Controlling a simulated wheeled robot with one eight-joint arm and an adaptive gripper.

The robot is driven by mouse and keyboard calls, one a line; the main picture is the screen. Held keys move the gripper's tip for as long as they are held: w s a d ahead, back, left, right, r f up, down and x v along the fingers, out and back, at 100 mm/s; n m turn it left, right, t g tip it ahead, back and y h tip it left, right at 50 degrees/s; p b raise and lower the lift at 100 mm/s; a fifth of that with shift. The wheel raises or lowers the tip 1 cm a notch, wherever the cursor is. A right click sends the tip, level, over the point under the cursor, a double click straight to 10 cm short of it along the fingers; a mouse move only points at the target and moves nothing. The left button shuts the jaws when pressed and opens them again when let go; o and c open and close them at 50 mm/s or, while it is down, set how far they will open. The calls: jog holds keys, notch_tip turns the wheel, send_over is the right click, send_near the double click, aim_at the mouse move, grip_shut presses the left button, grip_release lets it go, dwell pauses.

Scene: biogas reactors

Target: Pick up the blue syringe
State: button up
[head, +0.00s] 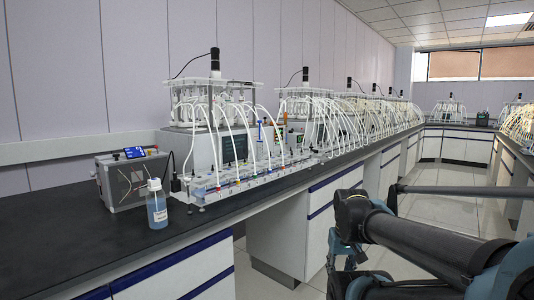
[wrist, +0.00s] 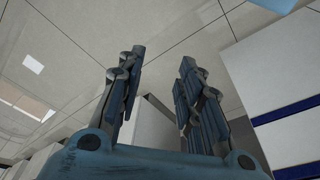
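A small, thin blue upright shape (head: 259,132) shows among the white tubes of the nearest reactor unit in the head view. It may be the blue syringe, but it is too small to be sure. A small orange shape (head: 285,118) shows near it. My gripper (wrist: 162,57) shows in the wrist view with its two fingers apart and nothing between them. Beyond the fingers are floor tiles and white cabinet sides, with no syringe in that view. In the head view my arm is at the lower right, away from the bench top, and the gripper cannot be made out.
A dark bench top (head: 75,235) runs along the wall, with white cabinets below. A bottle of blue liquid (head: 157,210) stands near the front edge, beside a grey metal box (head: 128,182). Several reactor units continue down the bench. The aisle floor (head: 450,212) is clear at the right.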

jog(key=shift+o, duration=0.3)
jog(key=o, duration=0.3)
jog(key=shift+s+r, duration=0.2)
jog(key=shift+s, duration=0.05)
jog(key=m+t+y, duration=0.5)
jog(key=m+y, duration=1.1)
jog(key=m, duration=0.7)
send_near(260, 144)
jog(key=x, duration=0.7)
jog(key=w+x, duration=0.1)
jog(key=x, duration=0.3)
jog(key=shift+w+d, duration=0.1)
jog(key=shift+d, duration=0.2)
